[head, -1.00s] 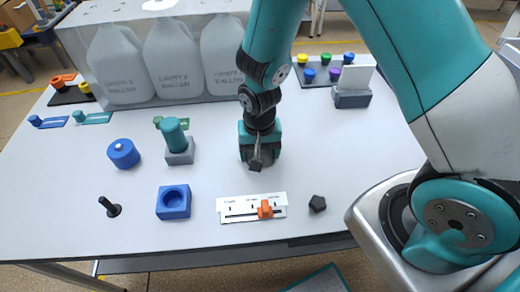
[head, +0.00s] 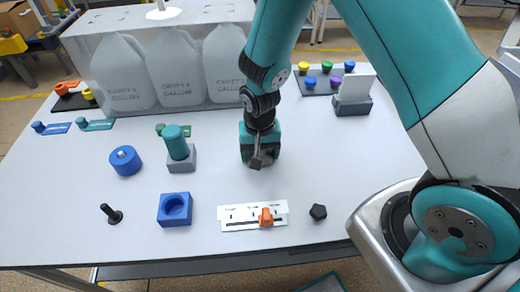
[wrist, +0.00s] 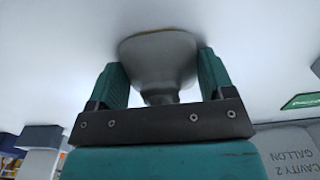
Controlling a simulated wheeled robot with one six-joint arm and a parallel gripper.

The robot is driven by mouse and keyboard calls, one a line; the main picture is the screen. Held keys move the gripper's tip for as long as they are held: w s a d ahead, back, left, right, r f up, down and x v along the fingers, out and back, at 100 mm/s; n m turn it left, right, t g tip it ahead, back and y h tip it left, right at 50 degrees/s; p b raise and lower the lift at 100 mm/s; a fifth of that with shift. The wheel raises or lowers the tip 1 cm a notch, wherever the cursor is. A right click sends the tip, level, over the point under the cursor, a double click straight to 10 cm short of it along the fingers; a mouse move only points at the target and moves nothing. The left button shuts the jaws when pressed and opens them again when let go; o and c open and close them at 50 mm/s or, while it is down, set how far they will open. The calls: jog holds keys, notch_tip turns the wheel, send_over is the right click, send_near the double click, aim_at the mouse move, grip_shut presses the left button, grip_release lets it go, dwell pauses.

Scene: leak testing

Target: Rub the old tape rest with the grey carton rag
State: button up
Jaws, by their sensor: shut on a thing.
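My gripper (head: 260,155) points down at the white table (head: 225,180), right of the teal-topped grey block. In the wrist view its two teal fingers are shut on a pale grey, rounded thing (wrist: 158,60), probably the grey carton rag. The thing flares out beyond the fingers, with a thin brownish line along its far edge, close to the white surface. I cannot tell whether it touches that surface. In the head view my gripper hides it. I cannot make out the old tape rest in either view.
A blue cylinder (head: 125,160), a teal-topped block (head: 180,158), a blue socket block (head: 175,208), a black peg (head: 111,214), a slider plate (head: 240,218) and a black knob (head: 318,212) stand around. Grey jugs (head: 178,75) and a grey-white stand (head: 353,102) are at the back.

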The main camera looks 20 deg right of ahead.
jog(key=shift+s+a+f, duration=0.1)
jog(key=shift+s+a, duration=0.1)
jog(key=shift+s, duration=0.45)
jog(key=shift+s+a, duration=0.15)
jog(key=shift+s, duration=0.45)
jog(key=shift+w+d+r, duration=0.1)
jog(key=shift+w+d, duration=0.15)
jog(key=shift+w, duration=0.55)
jog(key=shift+w+d+r, duration=0.1)
jog(key=shift+w+d, duration=0.15)
jog(key=shift+w, duration=0.5)
jog(key=shift+s+a+f, duration=0.15)
jog(key=shift+s+a, duration=0.15)
jog(key=shift+s, duration=0.5)
jog(key=shift+s+a+p, duration=0.2)
jog(key=shift+s+p, duration=0.1)
jog(key=shift+s, duration=0.4)
jog(key=shift+w+d, duration=0.25)
jog(key=shift+w, duration=0.45)
jog(key=shift+w+d, duration=0.25)
jog(key=shift+w, duration=0.6)
jog(key=shift+s+a, duration=0.25)
jog(key=shift+s, duration=0.5)
jog(key=shift+s+a, duration=0.25)
jog(key=shift+s, duration=0.6)
